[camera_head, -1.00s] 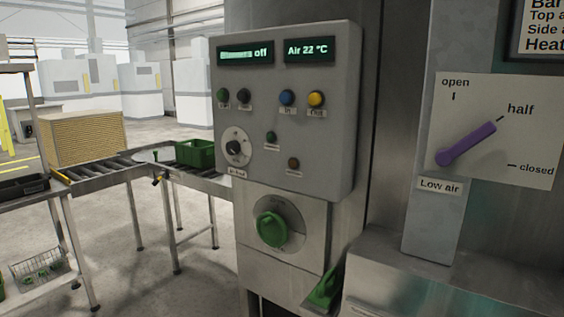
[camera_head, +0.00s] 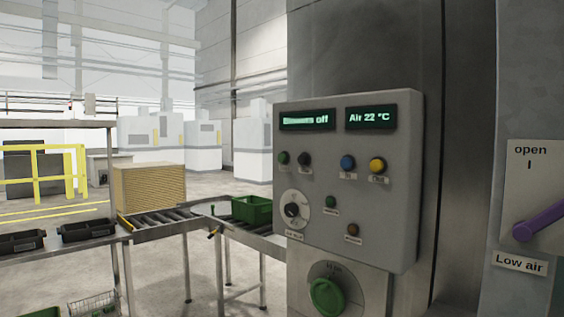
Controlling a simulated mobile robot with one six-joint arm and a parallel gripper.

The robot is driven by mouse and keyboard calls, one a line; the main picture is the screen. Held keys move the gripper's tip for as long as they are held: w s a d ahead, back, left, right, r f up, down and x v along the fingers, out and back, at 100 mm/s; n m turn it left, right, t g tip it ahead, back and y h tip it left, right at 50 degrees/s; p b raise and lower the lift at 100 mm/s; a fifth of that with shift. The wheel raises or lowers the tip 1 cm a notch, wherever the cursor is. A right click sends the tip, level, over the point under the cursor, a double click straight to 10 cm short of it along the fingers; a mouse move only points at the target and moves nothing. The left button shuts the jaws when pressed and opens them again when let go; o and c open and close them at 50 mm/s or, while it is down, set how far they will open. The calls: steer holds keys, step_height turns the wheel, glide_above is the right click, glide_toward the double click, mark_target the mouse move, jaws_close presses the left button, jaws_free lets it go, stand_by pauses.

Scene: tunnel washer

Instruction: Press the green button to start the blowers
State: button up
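The grey control panel (camera_head: 400,190) stands right of centre on a steel cabinet. A green button (camera_head: 283,158) sits at the left end of its upper row, beside a black button (camera_head: 304,159). A second, smaller green button or lamp (camera_head: 331,202) sits lower, right of a black rotary knob (camera_head: 292,210). The labels are too small to read. The left display (camera_head: 307,120) ends in "off"; its first word is hard to read. The right display (camera_head: 371,117) reads "Air 22 °C". My gripper is not in view.
The row also has blue (camera_head: 347,162) and yellow (camera_head: 377,165) buttons. A brown one (camera_head: 353,229) is below, and a large green knob (camera_head: 327,296) under the panel. A purple lever (camera_head: 540,222) is at right. A roller conveyor (camera_head: 160,222) with a green crate (camera_head: 251,210) runs left.

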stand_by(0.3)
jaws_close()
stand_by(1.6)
